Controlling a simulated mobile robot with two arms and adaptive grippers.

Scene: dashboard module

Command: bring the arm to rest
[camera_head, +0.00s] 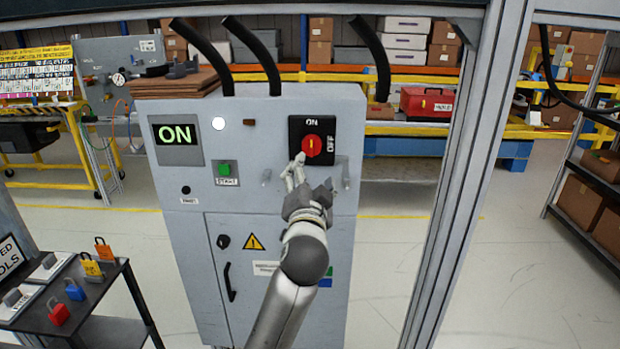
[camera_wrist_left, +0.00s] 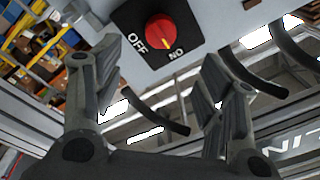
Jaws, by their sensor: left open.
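My left arm reaches up to the front of a grey cabinet (camera_head: 270,180). Its gripper (camera_head: 308,178) is in front of the panel, just below the red rotary switch (camera_head: 311,146) on its black plate marked ON and OFF. In the left wrist view the gripper's fingers (camera_wrist_left: 160,85) are spread apart with nothing between them, and the red switch (camera_wrist_left: 160,30) shows beyond them, apart from both. In the head view the switch's yellow mark stands upright, toward ON. A display (camera_head: 176,136) reads ON. My right gripper is not in view.
A green START button (camera_head: 224,170) and a white lamp (camera_head: 219,124) are on the panel. A dark cart (camera_head: 85,300) with coloured padlocks stands at the lower left. A metal post (camera_head: 465,180) rises right of the cabinet. Shelves with boxes (camera_head: 580,205) are at the far right.

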